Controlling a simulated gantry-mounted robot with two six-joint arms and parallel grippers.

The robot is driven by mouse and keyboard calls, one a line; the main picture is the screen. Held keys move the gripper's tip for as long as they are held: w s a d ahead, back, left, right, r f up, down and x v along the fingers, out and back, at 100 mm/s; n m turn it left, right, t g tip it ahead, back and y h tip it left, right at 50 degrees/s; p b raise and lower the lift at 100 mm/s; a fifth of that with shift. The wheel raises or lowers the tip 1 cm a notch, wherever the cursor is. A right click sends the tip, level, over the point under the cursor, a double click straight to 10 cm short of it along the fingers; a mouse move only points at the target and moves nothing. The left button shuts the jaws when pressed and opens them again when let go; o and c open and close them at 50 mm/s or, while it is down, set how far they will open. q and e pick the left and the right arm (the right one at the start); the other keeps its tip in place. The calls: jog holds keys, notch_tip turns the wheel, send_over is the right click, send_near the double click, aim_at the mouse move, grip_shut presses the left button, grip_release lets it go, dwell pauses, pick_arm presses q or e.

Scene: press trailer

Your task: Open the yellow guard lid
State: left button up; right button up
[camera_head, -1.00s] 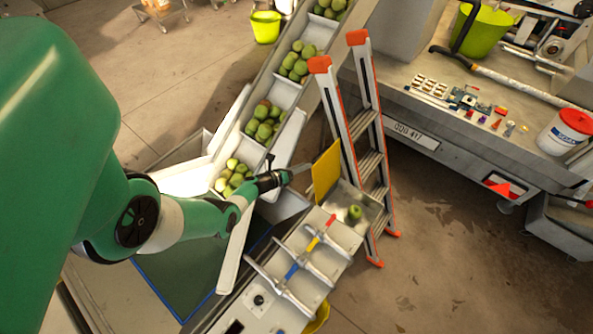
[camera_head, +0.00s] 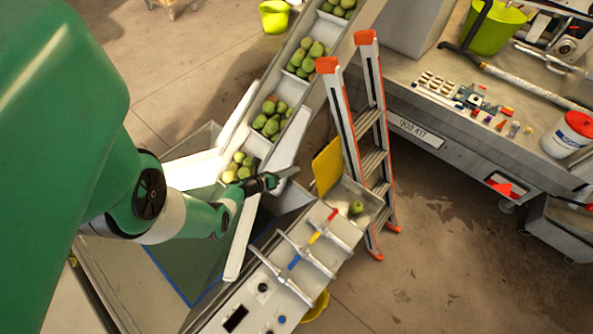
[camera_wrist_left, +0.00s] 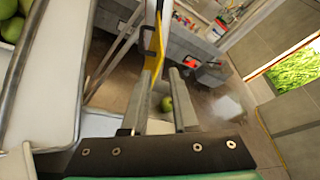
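The yellow guard lid (camera_head: 327,166) stands steeply raised at the end of the grey machine trough (camera_head: 365,203). The trough's compartment is uncovered and a green fruit (camera_head: 356,208) sits inside. In the left wrist view the lid (camera_wrist_left: 155,52) appears nearly edge-on beyond the fingertips, with the fruit (camera_wrist_left: 167,103) between the fingers. My left gripper (camera_head: 288,173) is to the left of the lid, with a visible gap to it. Its fingers (camera_wrist_left: 160,80) are parted and hold nothing. My right gripper is not in view.
An orange-and-grey ladder (camera_head: 372,140) stands right behind the lid. A conveyor with bins of green fruit (camera_head: 270,118) runs up behind my left gripper. Rails with coloured handles (camera_head: 315,237) lie across the machine. A workbench (camera_head: 410,75) stands at the right.

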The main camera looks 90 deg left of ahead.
pick_arm(q)
jog(key=p+v, duration=0.1)
jog(key=v, duration=0.3)
jog(key=shift+f+p, duration=0.1)
jog(key=shift+p, duration=0.2)
